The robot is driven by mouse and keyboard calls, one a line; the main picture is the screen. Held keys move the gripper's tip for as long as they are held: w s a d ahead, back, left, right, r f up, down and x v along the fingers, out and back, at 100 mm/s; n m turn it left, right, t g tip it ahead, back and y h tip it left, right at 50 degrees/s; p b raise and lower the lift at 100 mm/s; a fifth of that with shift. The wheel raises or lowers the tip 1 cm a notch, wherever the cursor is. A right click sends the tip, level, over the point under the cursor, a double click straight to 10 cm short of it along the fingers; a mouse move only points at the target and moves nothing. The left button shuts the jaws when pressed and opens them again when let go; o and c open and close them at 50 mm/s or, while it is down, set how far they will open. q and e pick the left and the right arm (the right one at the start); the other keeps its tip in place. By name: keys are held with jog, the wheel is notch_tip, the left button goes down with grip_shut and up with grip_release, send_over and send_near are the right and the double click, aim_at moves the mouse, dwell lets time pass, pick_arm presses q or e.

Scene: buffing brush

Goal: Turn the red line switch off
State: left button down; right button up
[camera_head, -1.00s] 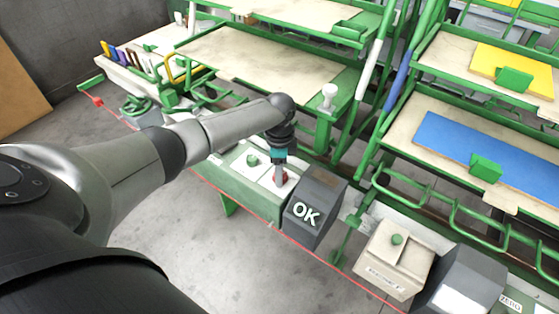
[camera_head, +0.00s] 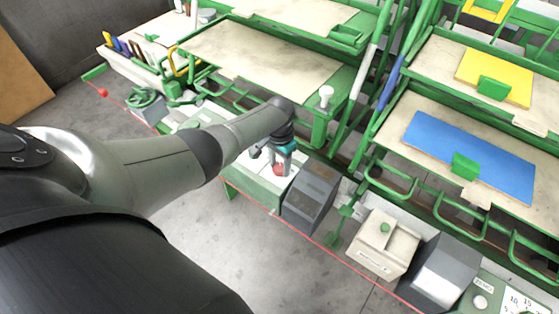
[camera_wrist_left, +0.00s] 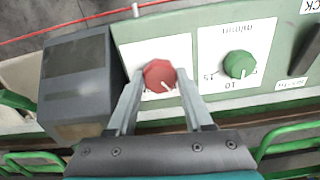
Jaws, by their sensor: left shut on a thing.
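The red line switch is a red faceted knob (camera_wrist_left: 159,76) with a pale pointer mark, on a white plate of the green control panel (camera_wrist_left: 290,25). It also shows in the head view (camera_head: 279,170), partly hidden by my gripper. In the wrist view my left gripper (camera_wrist_left: 160,84) has one finger on each side of the red knob and is shut on it. In the head view the left gripper (camera_head: 280,160) reaches down to the panel. The dark display box (camera_head: 309,197) beside the knob is blank. My right gripper is not in view.
A green knob (camera_wrist_left: 238,64) on a numbered dial sits close to the red one. The display box (camera_wrist_left: 77,82) stands on the other side. A red cord (camera_head: 262,208) runs along the panel's front. Green-framed shelves (camera_head: 270,60) rise behind.

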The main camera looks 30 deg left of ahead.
aim_at(280, 167)
pick_arm(q)
jog(key=shift+n+p, duration=0.35)
jog(key=shift+n, duration=0.75)
jog(key=shift+c, duration=1.5)
grip_release()
notch_tip(280, 167, up, 6)
jog(key=p, duration=0.3)
notch_tip(280, 167, up, 9)
jog(key=p, duration=0.3)
jog(key=shift+r, duration=0.15)
